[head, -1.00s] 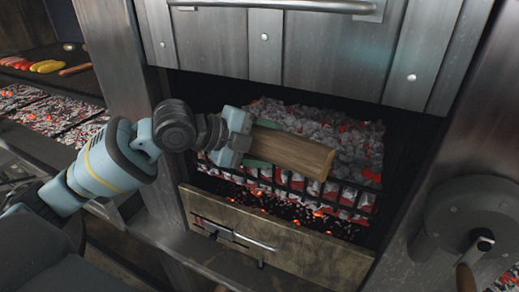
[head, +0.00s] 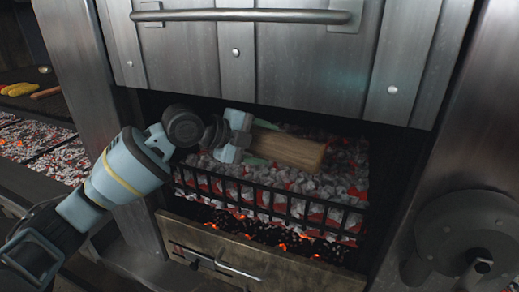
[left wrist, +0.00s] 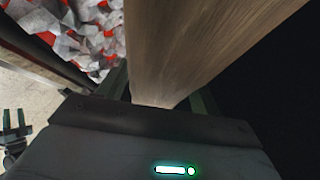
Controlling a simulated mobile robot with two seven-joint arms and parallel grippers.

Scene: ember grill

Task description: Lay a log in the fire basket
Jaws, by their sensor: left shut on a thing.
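The log (head: 293,150) is a squared brown piece of wood; in the head view it lies roughly level over the embers. My left gripper (head: 250,146) is shut on its left end. The log also fills the middle of the left wrist view (left wrist: 195,45), running out from between the fingers. The fire basket (head: 262,198) is a black barred rack full of grey and glowing coals, inside the firebox opening. The log is above the coals, behind the front bars; I cannot tell whether it touches the coals.
A steel door with a bar handle (head: 245,16) hangs above the opening. A drawer front (head: 215,262) is below the basket. A crank wheel (head: 470,235) is at the right. A grill with food (head: 20,89) and coals is at the left.

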